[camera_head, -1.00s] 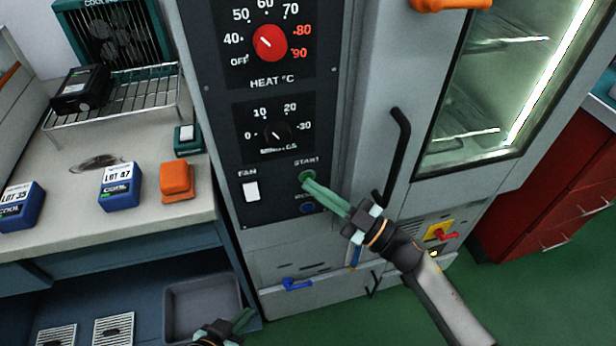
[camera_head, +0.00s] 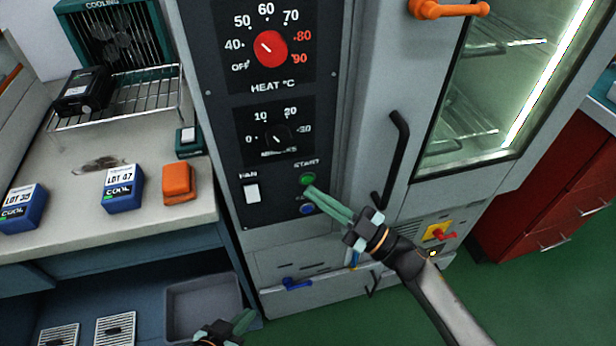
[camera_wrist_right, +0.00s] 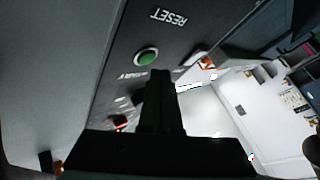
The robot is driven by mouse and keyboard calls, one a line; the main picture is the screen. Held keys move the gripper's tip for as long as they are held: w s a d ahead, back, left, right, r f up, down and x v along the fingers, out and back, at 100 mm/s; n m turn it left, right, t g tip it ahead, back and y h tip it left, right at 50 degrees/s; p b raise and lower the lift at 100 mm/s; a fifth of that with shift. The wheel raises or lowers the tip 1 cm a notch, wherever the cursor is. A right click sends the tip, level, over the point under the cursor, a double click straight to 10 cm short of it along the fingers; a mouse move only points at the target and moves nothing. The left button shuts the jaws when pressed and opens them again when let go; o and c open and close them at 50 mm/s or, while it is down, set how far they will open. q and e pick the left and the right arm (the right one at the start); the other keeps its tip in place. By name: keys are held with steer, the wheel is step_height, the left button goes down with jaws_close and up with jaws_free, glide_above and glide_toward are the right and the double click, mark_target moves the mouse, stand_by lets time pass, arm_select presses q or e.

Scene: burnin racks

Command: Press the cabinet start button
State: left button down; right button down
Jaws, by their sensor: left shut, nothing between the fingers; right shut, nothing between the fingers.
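The green start button (camera_head: 308,179) is on the dark control panel of the grey cabinet (camera_head: 370,110), under the START label. Its whole face shows in the head view. It also shows in the right wrist view (camera_wrist_right: 146,56), just above the fingers. My right gripper (camera_head: 310,190) is shut and empty. Its tips are just below the button in the head view and seem a little apart from it. My left gripper (camera_head: 245,318) is shut and empty, low at the bottom edge, away from the panel.
A blue button (camera_head: 307,209) sits just below the start button. A white fan switch (camera_head: 252,193), minutes knob (camera_head: 277,138) and red heat knob (camera_head: 270,47) share the panel. A black door handle (camera_head: 396,160) stands out on the right. The bench (camera_head: 150,230) is on the left.

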steer(key=s+p, duration=0.1)
steer(key=s+d, duration=0.1)
steer(key=s, duration=0.1)
steer(key=s+p, duration=0.1)
steer(key=shift+s+d+p, duration=0.25)
steer(key=shift+s+p, duration=0.05)
steer(key=shift+s, duration=0.1)
stand_by(0.8)
